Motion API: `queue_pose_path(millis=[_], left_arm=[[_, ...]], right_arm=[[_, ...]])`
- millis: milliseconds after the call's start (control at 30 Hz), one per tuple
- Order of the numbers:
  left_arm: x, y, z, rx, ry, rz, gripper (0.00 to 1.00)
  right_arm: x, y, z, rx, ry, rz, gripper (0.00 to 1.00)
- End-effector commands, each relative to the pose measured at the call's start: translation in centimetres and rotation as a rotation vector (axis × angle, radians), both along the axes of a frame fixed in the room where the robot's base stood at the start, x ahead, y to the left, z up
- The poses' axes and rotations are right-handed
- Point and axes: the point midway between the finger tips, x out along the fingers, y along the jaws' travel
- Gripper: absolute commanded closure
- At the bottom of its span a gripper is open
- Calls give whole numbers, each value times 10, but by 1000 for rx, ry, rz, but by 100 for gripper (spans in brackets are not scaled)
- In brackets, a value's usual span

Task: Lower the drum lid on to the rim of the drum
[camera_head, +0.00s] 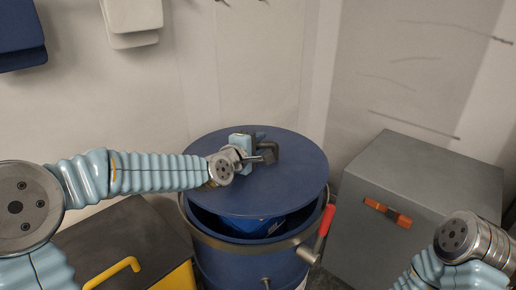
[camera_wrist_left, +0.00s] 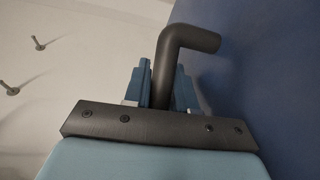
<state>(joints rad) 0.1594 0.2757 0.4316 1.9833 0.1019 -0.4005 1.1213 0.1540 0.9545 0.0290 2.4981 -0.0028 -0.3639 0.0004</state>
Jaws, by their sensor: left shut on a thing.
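The blue drum lid (camera_head: 293,175) is held above the blue drum (camera_head: 240,268), tilted, with its near edge apart from the rim. A gap at the front shows the dark inside of the drum and a bright blue thing in it (camera_head: 250,227). My left gripper (camera_head: 262,152) is shut on the dark bent handle on the lid. In the left wrist view the handle (camera_wrist_left: 165,65) stands between the fingers, with the lid face (camera_wrist_left: 265,80) at the right. The back of the rim is hidden by the lid. My right gripper is out of view; only part of that arm shows.
A metal ring (camera_head: 225,245) with a red-handled lever (camera_head: 324,226) goes around the drum top. A grey cabinet (camera_head: 415,170) with an orange handle stands at right. A dark box with a yellow handle (camera_head: 112,272) is at lower left. The wall is close behind.

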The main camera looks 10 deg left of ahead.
Motion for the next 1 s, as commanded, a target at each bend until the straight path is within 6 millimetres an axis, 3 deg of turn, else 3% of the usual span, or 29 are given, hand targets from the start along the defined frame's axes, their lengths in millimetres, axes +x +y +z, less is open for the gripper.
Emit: queue_pose_path(millis=[600,1000], left_arm=[[0,0,-58,-1,-7,0,100],[0,0,-70,-2,-8,2,100]], right_arm=[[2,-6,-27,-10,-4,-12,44],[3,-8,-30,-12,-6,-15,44]])
